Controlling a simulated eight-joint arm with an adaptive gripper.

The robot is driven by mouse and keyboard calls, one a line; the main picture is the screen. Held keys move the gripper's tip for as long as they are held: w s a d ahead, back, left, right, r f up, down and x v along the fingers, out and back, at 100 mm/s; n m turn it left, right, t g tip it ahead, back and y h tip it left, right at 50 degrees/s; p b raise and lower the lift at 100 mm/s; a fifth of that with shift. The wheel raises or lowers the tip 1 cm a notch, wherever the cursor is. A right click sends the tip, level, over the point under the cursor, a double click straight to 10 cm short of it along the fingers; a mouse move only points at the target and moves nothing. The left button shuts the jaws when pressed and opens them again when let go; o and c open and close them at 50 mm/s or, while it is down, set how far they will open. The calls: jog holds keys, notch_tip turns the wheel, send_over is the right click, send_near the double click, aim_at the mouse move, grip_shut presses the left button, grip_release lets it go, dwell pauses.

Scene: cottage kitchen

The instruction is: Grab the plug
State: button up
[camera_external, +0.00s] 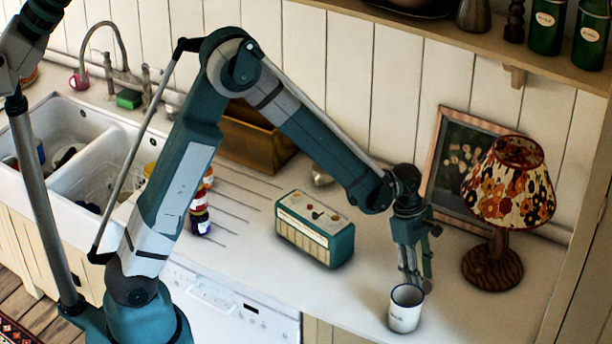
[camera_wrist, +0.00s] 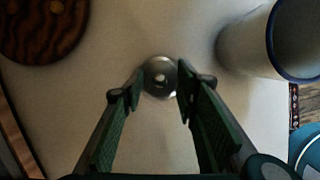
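The plug (camera_wrist: 160,76) looks like a small round metallic disc with a knob in the middle. In the wrist view it lies on the pale counter, in line with the gap between my fingertips. My gripper (camera_wrist: 161,88) is open, with one green finger on each side of the plug; the fingertips overlap its edges in the picture, and I cannot tell whether they touch it. In the external view my gripper (camera_external: 414,278) points down close to the counter, behind the white mug. I cannot make out the plug there.
The white mug (camera_external: 405,310) with a blue rim stands close beside my gripper; it also shows in the wrist view (camera_wrist: 250,40). A lamp (camera_external: 492,262) with a floral shade stands to the right, a framed picture (camera_external: 440,165) behind. A green radio (camera_external: 315,230) is to the left.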

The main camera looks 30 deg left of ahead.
grip_shut()
jog(key=shift+r, duration=0.15)
notch_tip(320, 180, up, 10)
dwell(0.9)
dwell(0.5)
